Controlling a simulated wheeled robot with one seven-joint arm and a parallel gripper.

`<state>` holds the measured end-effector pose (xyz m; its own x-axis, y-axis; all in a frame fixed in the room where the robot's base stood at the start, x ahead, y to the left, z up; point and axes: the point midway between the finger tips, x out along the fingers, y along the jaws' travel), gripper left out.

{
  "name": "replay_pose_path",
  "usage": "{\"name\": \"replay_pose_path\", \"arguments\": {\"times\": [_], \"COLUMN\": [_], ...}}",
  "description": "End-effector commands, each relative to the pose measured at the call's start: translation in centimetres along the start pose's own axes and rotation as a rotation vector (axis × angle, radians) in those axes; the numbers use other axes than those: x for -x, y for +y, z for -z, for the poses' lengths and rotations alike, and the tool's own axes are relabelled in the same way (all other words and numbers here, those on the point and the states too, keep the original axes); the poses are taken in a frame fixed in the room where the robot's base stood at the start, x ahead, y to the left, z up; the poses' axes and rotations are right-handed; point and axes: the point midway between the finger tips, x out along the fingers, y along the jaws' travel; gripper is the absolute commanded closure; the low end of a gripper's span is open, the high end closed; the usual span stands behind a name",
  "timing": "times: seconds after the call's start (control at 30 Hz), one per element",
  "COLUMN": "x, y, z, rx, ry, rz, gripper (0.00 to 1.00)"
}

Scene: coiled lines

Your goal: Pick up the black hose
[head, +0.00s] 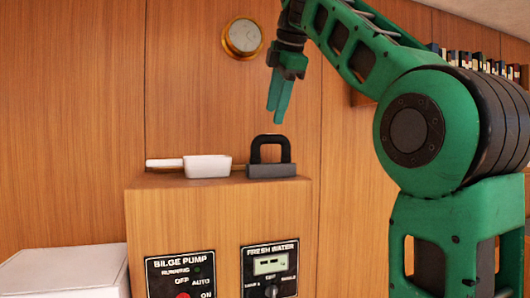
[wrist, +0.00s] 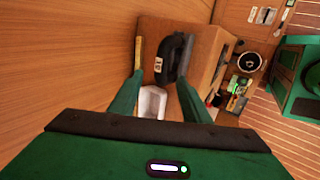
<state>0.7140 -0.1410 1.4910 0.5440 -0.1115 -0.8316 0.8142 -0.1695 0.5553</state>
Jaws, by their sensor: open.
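My gripper (head: 279,97) points down, open and empty, above a wooden cabinet. It also shows in the wrist view (wrist: 160,80), fingers apart. A black arched loop on a grey block (head: 270,158) stands on the cabinet top, below the fingers and apart from them. In the wrist view the black loop (wrist: 168,60) carries a white label and lies just beyond the fingertips. A dark ring with a pale middle (wrist: 247,62) sits lower down at the right in the wrist view. I cannot tell clearly which, if either, is the black hose.
A white handled scoop (head: 205,166) lies left of the black loop on the cabinet top (head: 150,181). The cabinet front has bilge pump (head: 180,275) and fresh water (head: 270,268) panels. A brass gauge (head: 243,38) hangs on the wooden wall. A white box (head: 65,275) stands at lower left.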

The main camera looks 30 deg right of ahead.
Motion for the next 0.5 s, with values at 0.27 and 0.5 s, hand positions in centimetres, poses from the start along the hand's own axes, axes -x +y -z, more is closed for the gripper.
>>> {"name": "replay_pose_path", "arguments": {"times": [0.27,0.5], "x": [-4.0,-5.1], "y": [0.1,0.1], "z": [0.4,0.4], "rx": [0.005,0.006], "ry": [0.003,0.001], "rz": [0.004,0.002], "gripper": [0.57,0.57]}}
